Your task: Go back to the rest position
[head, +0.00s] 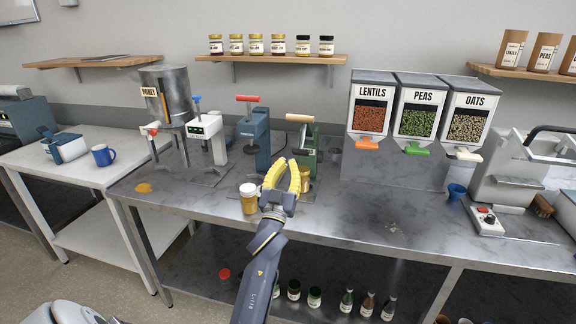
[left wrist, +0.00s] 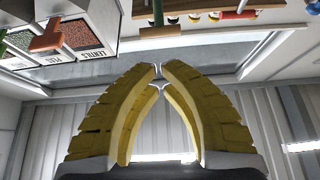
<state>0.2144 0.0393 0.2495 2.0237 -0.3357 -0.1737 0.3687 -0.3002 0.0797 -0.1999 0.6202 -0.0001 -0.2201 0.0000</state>
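My left gripper (head: 286,162) has yellow fingers and reaches up over the front of the steel table (head: 340,215), left of the middle of the head view. Its fingertips come together, and I see nothing between them. The left wrist view shows the same fingers (left wrist: 160,70) meeting at their tips, with an empty gap lower down between them. An amber jar with a white lid (head: 249,200) stands upright just left of the gripper. Another amber jar (head: 305,181) is partly hidden behind its right finger. My right gripper is in neither view.
Behind the gripper stand a blue press (head: 254,137), a green press (head: 301,150) and a honey dispenser (head: 170,95). Lentils (head: 368,115), peas and oats dispensers are right of them. A blue cup (head: 456,191) stands at right. The front middle-right of the table is mostly clear.

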